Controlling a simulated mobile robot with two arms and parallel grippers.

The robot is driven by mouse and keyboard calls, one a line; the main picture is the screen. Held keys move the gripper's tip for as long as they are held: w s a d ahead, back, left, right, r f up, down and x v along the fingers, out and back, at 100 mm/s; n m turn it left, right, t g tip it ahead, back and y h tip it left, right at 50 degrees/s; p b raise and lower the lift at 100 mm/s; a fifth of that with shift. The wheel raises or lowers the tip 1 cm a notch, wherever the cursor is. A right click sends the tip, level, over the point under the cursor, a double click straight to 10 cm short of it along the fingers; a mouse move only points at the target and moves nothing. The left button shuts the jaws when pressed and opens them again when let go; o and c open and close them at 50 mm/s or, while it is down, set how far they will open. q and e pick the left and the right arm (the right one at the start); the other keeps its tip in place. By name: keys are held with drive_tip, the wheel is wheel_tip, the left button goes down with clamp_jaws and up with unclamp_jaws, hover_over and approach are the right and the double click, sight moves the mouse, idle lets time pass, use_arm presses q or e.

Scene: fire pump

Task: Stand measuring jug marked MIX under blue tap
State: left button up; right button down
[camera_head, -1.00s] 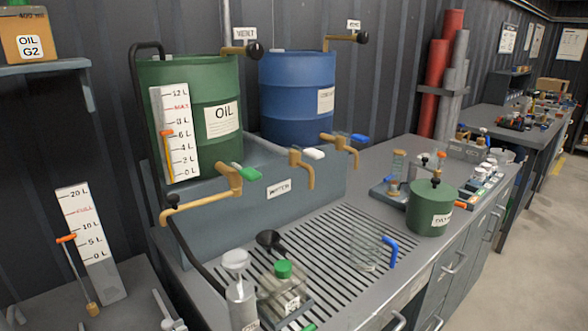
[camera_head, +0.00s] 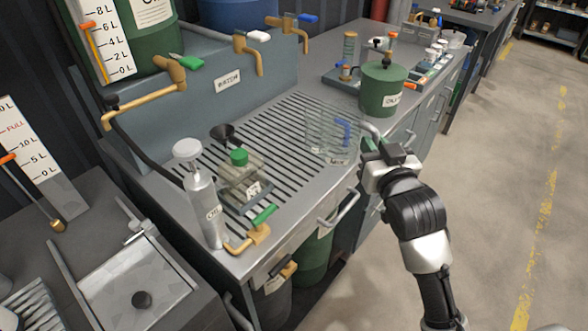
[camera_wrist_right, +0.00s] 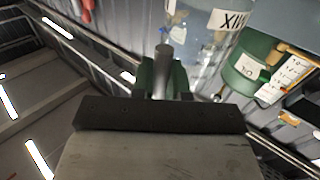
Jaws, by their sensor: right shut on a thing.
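My right gripper (camera_head: 368,143) is at the counter's front edge. In the right wrist view its green fingers (camera_wrist_right: 163,78) are shut on a grey bar, which appears to be the jug's handle. The clear measuring jug (camera_wrist_right: 205,35) shows its MIX label upside down there. In the head view a clear jug (camera_head: 318,133) stands or hovers over the slatted drain; I cannot tell which. A blue handle (camera_head: 344,130) shows behind or through it, perhaps from a second clear jug. The blue tap (camera_head: 290,24), a brass tap with a blue lever, is at the back. My left gripper is out of view.
A white-lever tap (camera_head: 250,45) and a green-lever tap (camera_head: 170,78) are left of the blue one. A green pot (camera_head: 382,90) stands right of the drain. A grey bottle (camera_head: 203,205) and a green-capped container (camera_head: 240,175) stand at front left.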

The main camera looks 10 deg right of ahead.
sight(321, 151)
drive_tip(key=w+a+f, duration=0.4)
drive_tip(key=w+a, duration=0.1)
drive_tip(key=w+a+f, duration=0.2)
drive_tip(key=w, duration=0.1)
drive_tip(key=shift+w+a+f, duration=0.1)
drive_tip(key=shift+a+f, duration=0.25)
drive_tip(key=shift+w+a+f, duration=0.15)
drive_tip(key=shift+f, duration=0.05)
wheel_tip(321, 151, down, 3)
drive_tip(key=shift+r+p, duration=0.1)
drive_tip(key=shift+p, duration=0.25)
drive_tip(key=shift+f, duration=0.3)
drive_tip(key=shift+f, duration=0.1)
